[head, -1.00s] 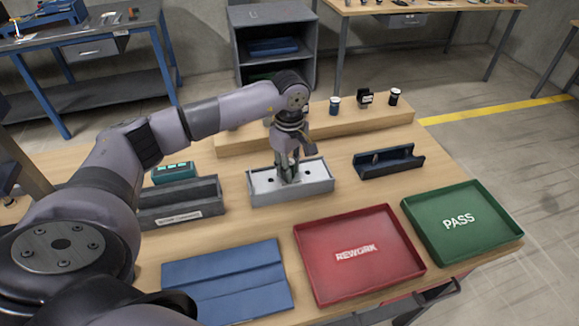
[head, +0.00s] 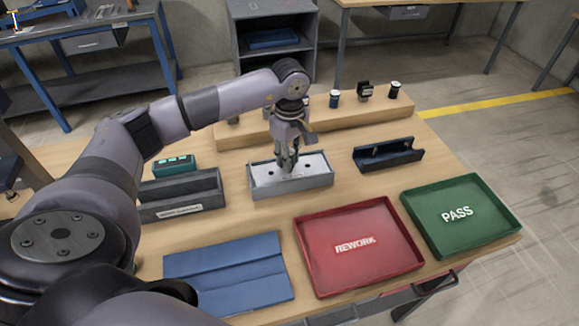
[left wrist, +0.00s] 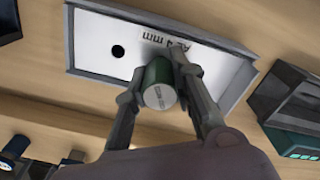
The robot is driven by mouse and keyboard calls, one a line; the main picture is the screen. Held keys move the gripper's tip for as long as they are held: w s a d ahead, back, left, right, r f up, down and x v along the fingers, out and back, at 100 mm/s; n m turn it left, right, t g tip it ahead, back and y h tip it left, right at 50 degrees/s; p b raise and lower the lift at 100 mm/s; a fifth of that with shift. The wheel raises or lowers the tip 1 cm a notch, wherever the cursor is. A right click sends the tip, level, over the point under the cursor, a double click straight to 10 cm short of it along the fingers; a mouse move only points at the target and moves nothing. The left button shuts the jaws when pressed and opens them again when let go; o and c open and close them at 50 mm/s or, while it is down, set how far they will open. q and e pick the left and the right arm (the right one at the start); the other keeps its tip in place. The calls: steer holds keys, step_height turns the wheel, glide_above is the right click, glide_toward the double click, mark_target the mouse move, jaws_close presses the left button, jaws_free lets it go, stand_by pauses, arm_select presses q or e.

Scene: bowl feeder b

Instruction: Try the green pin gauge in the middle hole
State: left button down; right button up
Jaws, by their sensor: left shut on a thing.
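The green pin gauge (left wrist: 158,86) is between the fingers of my left gripper (left wrist: 160,92) in the left wrist view, its round silver end facing the camera. The pale gauge block (left wrist: 95,35) lies beyond it, with one open hole (left wrist: 117,51) and printed text. The gauge covers the middle of the block, so I cannot tell whether its far end is in the middle hole. In the head view, my left gripper (head: 288,165) points down over the middle of the block (head: 290,187), with an open hole showing on each side. My right gripper is not in view.
A red REWORK tray (head: 385,255) and a green PASS tray (head: 490,237) are at the front right. A dark rack (head: 388,157) stands right of the block, and a grey bin (head: 185,200) left. A blue mat (head: 225,270) lies in front. A wooden riser (head: 345,118) is behind.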

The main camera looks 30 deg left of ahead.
arm_select(q)
steer(key=shift+r+p, duration=0.95)
steer(key=shift+r, duration=1)
